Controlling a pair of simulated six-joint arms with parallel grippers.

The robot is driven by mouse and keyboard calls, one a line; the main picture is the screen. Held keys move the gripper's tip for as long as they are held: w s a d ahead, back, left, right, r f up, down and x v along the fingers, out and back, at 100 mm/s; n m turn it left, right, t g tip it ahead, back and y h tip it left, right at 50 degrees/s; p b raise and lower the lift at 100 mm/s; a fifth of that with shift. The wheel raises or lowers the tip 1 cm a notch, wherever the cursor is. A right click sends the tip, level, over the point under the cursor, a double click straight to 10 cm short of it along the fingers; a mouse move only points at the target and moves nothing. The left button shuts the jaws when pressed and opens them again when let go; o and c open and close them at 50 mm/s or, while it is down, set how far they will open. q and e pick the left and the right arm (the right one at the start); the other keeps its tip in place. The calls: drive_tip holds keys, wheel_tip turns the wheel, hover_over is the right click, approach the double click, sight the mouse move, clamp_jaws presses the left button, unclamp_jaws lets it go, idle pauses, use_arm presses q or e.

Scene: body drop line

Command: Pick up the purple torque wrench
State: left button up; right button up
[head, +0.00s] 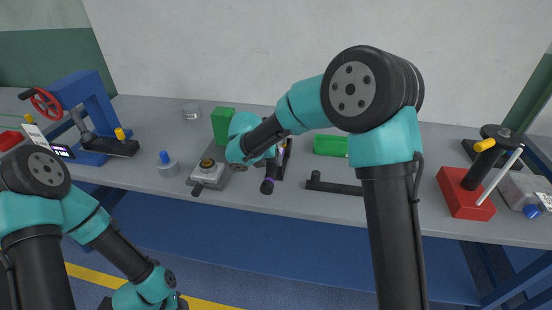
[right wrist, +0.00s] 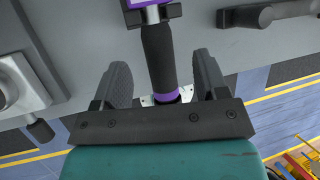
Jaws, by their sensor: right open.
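The purple torque wrench (right wrist: 158,55) has a black grip with purple bands. In the right wrist view its handle runs between the two fingers of my right gripper (right wrist: 161,78), with a gap on each side. The gripper is open. In the head view the wrench's handle end (head: 267,186) shows near the bench's front edge, and my right wrist hides part of the rest. My left arm comes in at the lower left, and its gripper fingers are out of the picture.
The grey bench (head: 230,207) also holds a grey block with a black knob (head: 208,173) left of the wrench, a black bar handle (head: 335,187) right of it, green blocks (head: 330,145) behind and a red stand (head: 465,196) farther right.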

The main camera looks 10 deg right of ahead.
sight(271, 167)
drive_tip(key=shift+a+x, duration=0.2)
drive_tip(key=shift+x, duration=2.35)
drive_tip(key=shift+f, duration=0.1)
clamp_jaws()
